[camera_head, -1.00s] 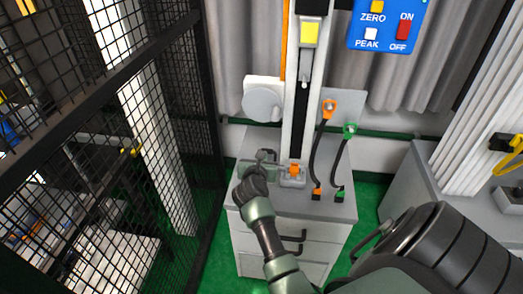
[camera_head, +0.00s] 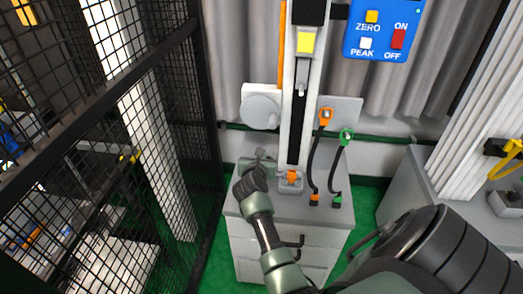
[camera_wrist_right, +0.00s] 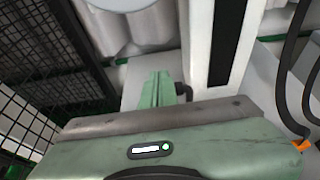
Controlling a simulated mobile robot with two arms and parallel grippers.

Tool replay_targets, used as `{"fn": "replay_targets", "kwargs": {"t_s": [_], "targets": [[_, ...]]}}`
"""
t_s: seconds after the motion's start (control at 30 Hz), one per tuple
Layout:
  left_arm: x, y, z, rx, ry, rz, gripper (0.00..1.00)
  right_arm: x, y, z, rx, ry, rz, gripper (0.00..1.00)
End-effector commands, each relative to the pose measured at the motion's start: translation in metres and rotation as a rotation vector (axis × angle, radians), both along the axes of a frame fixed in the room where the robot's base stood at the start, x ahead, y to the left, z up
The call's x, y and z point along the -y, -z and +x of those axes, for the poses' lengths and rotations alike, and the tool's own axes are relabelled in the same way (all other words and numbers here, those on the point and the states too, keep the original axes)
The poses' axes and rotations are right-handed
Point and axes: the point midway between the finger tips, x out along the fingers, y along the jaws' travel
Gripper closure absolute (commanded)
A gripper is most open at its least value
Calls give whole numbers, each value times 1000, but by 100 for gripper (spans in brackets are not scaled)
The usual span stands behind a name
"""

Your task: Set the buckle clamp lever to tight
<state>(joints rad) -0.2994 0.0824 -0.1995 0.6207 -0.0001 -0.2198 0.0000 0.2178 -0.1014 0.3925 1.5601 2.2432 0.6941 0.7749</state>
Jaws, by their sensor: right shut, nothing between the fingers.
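My right gripper (camera_head: 260,156) reaches over the grey cabinet top, left of the tower base. In the right wrist view its green fingers (camera_wrist_right: 158,89) are together and empty. A small dark bent part (camera_wrist_right: 183,91) shows just right of the fingers; I cannot tell whether they touch it or whether it is the clamp lever. At the tower foot a grey block with an orange piece (camera_head: 291,176) sits right of my gripper. On the column a dark grey part (camera_head: 302,75) hangs below a yellow block. The buckle clamp lever cannot be identified surely. My left gripper is out of view.
The pale column (camera_head: 287,135) rises from the cabinet (camera_head: 325,208). Orange (camera_head: 326,116) and green (camera_head: 346,136) cable connectors stand right of it. A white disc (camera_head: 260,110) is behind my gripper. A black mesh fence (camera_head: 185,90) runs along the left.

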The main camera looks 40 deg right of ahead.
Motion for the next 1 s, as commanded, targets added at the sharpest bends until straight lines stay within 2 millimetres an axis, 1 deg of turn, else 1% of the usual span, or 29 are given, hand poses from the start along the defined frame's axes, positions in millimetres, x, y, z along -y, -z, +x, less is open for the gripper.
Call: {"fn": "replay_targets", "kwargs": {"t_s": [0.03,0.13,0.27,0.37,0.8,0.9,1.0], "targets": [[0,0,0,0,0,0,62,0,2,-1,-4,1,3,100],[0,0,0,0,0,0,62,-1,0,-1,-4,1,4,100],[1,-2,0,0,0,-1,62,0,-14,0,0,1,1,100],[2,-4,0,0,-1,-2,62,-1,-35,0,4,0,2,100],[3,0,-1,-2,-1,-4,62,-1,-143,0,8,0,0,100],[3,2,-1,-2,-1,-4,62,0,-164,1,6,0,-1,100],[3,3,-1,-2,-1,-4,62,-1,-181,0,6,0,0,100]]}}
